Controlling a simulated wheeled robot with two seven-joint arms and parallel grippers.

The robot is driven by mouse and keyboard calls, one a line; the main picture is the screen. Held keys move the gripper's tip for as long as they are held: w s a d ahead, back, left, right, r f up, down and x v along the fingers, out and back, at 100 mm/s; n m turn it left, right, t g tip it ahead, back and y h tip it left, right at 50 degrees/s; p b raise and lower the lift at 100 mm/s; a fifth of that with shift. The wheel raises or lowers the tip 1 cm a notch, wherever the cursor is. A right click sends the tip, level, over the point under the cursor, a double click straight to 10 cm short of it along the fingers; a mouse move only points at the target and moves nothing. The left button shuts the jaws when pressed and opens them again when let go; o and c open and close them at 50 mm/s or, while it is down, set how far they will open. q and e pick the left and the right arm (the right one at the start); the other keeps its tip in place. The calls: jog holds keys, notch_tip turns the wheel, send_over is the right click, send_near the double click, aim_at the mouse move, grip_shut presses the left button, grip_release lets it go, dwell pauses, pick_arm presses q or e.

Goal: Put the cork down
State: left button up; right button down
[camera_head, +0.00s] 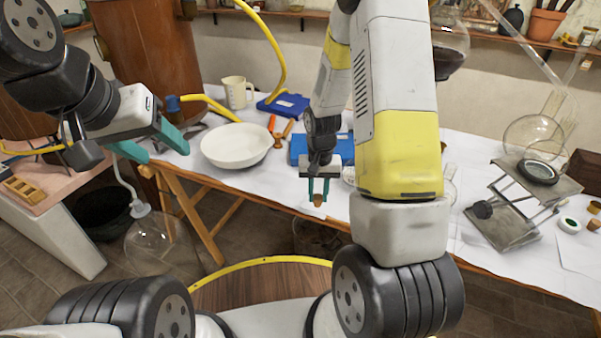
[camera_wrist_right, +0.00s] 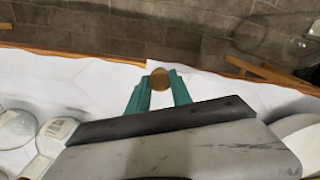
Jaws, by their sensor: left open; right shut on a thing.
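The cork (camera_head: 318,200) is a small brown stopper held between the teal fingers of my right gripper (camera_head: 318,190), at the front edge of the white-covered table (camera_head: 240,180) in the head view. In the right wrist view the cork (camera_wrist_right: 160,78) shows as a round brown end between the two fingertips of the right gripper (camera_wrist_right: 160,92). I cannot tell exactly how high above the cloth it is. My left gripper (camera_head: 150,148) is open and empty at the left, in front of the table's left end.
A white bowl (camera_head: 237,146), a blue box (camera_head: 310,148) and a beaker (camera_head: 237,92) stand on the table. A lab jack (camera_head: 510,205) with a round flask (camera_head: 533,135) stands at the right. White cloth lies bare between bowl and right gripper.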

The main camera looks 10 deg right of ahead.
jog(key=w, duration=0.5)
jog(key=shift+w+a+f, duration=0.25)
jog(key=shift+w+a, duration=0.1)
jog(key=shift+w+f, duration=0.25)
jog(key=shift+w, duration=0.25)
jog(key=shift+f, duration=1.55)
jog(key=c, duration=1.1)
grip_release()
jog(key=shift+f, duration=0.15)
jog(key=shift+c, duration=0.2)
